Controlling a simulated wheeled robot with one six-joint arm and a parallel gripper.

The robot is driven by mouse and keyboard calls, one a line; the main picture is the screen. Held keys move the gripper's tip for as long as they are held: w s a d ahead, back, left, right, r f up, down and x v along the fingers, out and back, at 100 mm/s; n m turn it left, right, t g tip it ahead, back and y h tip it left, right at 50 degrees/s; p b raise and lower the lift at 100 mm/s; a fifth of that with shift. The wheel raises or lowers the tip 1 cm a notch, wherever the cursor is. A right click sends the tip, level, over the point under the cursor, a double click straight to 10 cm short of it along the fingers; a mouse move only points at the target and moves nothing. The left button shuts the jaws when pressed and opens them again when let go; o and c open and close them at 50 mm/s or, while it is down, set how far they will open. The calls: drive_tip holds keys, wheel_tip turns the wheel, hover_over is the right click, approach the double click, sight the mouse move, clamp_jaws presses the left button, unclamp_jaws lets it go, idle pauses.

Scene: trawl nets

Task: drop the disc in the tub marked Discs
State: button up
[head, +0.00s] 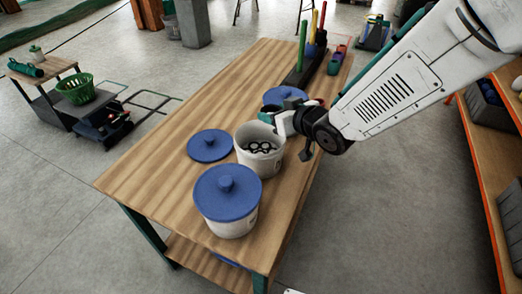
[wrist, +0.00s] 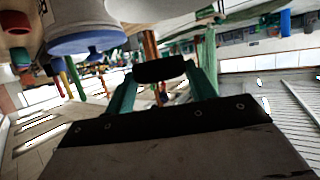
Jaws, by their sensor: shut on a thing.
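My gripper (wrist: 160,75) has green fingers and is shut on a dark, rounded piece, the disc (wrist: 158,69), seen in the wrist view. In the head view my gripper (head: 270,117) is beside the far rim of the open white tub (head: 262,168); the disc cannot be made out there. The open tub holds several dark rings. A white tub with a blue lid (head: 227,192) stands in front of it. Another blue-lidded tub (head: 285,95) stands behind, partly hidden by my gripper; a blue-lidded tub also shows upside down in the wrist view (wrist: 85,42). No label is readable.
A loose blue lid (head: 209,146) lies on the wooden table (head: 165,165), left of the open tub. A dark rack (head: 308,68) with coloured pegs stands at the far end. The table's left side is clear. An orange-edged shelf (head: 480,170) stands right.

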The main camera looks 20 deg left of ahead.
drive_tip(key=shift+s+a+f+n+g, duration=0.2)
drive_tip(key=shift+s+a+n+g, duration=0.1)
drive_tip(key=shift+s+a, duration=0.35)
drive_tip(key=shift+w+d+f, duration=0.1)
drive_tip(key=shift+f, duration=2.8)
drive_tip(key=o, duration=1)
drive_tip(key=shift+o, duration=0.2)
drive_tip(key=v, duration=0.7)
drive_tip(key=shift+s+d, duration=0.2)
drive_tip(key=shift+d, duration=0.15)
